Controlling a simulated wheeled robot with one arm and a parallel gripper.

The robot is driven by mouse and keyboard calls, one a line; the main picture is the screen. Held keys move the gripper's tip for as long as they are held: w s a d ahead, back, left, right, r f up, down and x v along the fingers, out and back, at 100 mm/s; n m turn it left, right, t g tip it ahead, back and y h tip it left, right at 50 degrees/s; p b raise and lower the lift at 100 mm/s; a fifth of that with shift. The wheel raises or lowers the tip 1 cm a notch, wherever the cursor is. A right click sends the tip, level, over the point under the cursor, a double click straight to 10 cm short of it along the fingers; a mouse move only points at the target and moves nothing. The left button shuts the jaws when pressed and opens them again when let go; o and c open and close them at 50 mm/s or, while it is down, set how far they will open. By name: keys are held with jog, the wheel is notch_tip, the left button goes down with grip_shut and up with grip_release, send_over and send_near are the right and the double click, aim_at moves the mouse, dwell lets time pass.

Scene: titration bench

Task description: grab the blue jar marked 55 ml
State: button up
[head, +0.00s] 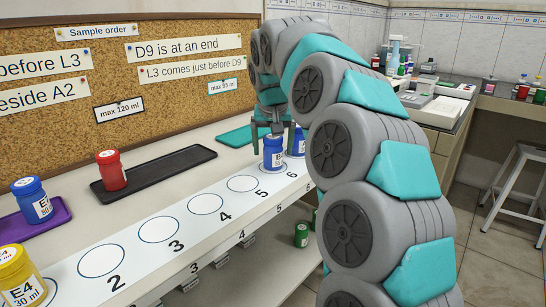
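A second blue jar (299,144) stands just behind to the right, near circle 6, partly hidden by my gripper and arm.
A yellow jar marked E4, 30 ml (18,278) stands at the strip's near left end. A red jar (111,171) stands on a black tray (170,171). A teal tray (238,136) lies behind my gripper. Circles 2 to 4 are empty. A green jar (301,236) sits below.

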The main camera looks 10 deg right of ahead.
jog(key=c, duration=1.3)
jog(key=shift+r, duration=0.1)
